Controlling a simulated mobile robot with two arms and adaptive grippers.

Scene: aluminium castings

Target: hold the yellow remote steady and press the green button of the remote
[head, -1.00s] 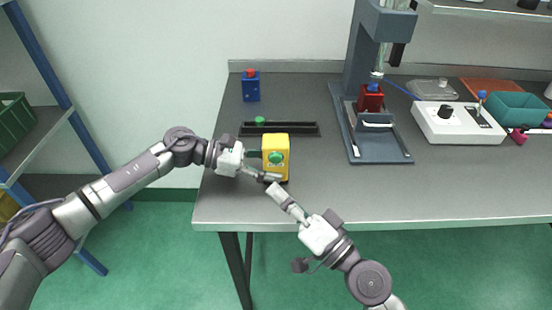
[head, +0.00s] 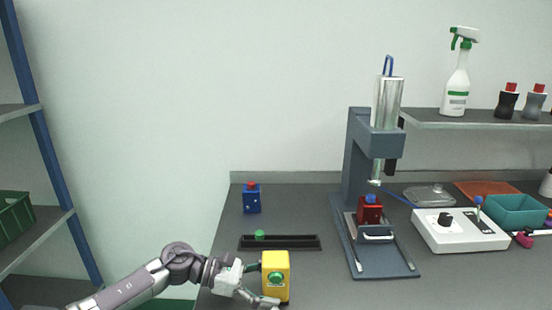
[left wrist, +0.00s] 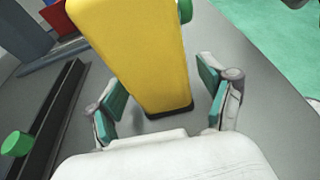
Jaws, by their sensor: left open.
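The yellow remote (head: 268,262) stands upright near the table's front edge, its green button (head: 275,279) facing the head camera. My left gripper (head: 263,284) comes in from the left at the remote. In the left wrist view the two teal-padded fingers (left wrist: 165,95) are apart, one on either side of the yellow remote (left wrist: 135,45), with visible gaps at both pads. The green button (left wrist: 185,10) sticks out on the remote's right side there. My right gripper is in neither current view.
A black rail (head: 290,243) with a green knob (head: 259,235) lies behind the remote. A blue box with a red button (head: 251,200) stands further back. A grey press (head: 375,265) and a white control box (head: 460,240) stand to the right.

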